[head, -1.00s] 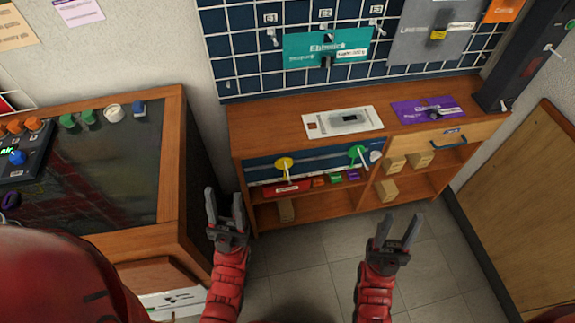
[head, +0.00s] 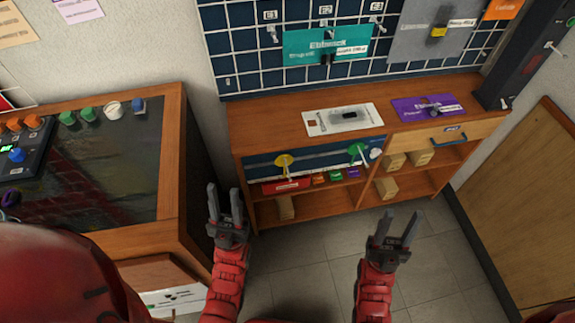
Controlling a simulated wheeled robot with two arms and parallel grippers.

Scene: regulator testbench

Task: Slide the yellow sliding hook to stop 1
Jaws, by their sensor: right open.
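The yellow sliding hook (head: 284,161) has a round yellow disc and a pale peg. It sits on the left part of the blue rail panel (head: 322,161) on the front of the wooden bench. A green hook (head: 357,151) sits further right on the same panel. I cannot read any stop marks. My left gripper (head: 226,190) is open and empty, in front of the bench and to the left of the yellow hook. My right gripper (head: 399,218) is open and empty, below and to the right of both hooks. Neither gripper touches a hook.
The bench (head: 240,122) carries a white card (head: 320,127) and a purple card (head: 405,105). Its lower shelves hold a red box (head: 285,187) and several wooden blocks. A dark-topped console (head: 100,170) stands close on the left. The floor (head: 310,265) before the bench is clear.

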